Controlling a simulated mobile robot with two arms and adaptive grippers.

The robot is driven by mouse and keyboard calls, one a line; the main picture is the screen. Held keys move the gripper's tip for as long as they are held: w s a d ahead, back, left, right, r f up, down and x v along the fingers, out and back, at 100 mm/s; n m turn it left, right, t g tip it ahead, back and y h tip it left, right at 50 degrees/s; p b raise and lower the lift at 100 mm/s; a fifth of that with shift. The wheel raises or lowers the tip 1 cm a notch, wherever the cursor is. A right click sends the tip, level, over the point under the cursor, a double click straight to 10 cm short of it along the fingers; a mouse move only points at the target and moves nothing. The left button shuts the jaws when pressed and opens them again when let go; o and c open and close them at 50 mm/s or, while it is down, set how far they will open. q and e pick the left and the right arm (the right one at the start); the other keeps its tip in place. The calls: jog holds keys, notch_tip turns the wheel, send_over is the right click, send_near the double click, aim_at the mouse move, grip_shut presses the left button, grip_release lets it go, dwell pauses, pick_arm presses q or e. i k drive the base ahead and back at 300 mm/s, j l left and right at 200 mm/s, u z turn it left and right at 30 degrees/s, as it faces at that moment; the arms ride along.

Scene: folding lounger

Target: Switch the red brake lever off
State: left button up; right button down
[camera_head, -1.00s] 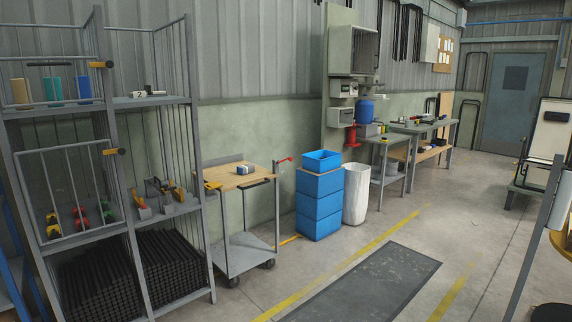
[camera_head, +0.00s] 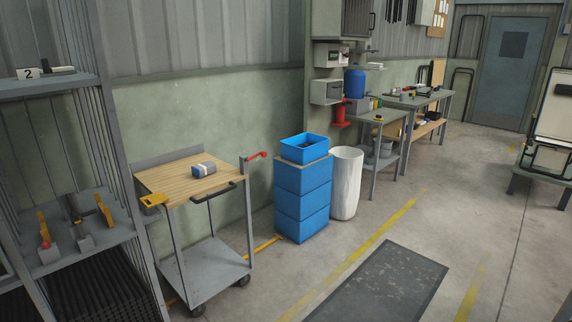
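A red brake lever (camera_head: 256,156) sticks out at the right rear corner of a wheeled trolley cart (camera_head: 187,176) in the camera_head view. It points to the right and looks tilted slightly up, near the wooden top. The cart has a grey lower shelf and dark casters. A small blue and white item (camera_head: 203,169) lies on the top. A yellow piece (camera_head: 154,200) sits at the front left corner. Neither of my grippers is in view.
A stack of blue crates (camera_head: 302,200) and a white bin (camera_head: 346,185) stand right of the cart. A metal shelf rack (camera_head: 115,170) is close at left. Workbenches (camera_head: 383,120) line the wall beyond. The floor in front, with a dark mat (camera_head: 385,283), is clear.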

aim_at(263, 154)
jog(key=i+u, duration=0.15)
jog(key=i, duration=0.35)
jog(key=i+l+u, duration=0.2)
jog(key=i, duration=0.3)
jog(key=i+l+u, duration=0.15)
jog(key=i, duration=0.3)
jog(key=i+l+u, duration=0.2)
jog(key=i, duration=0.3)
jog(key=i+l+u, duration=0.65)
jog(key=i+l, duration=0.2)
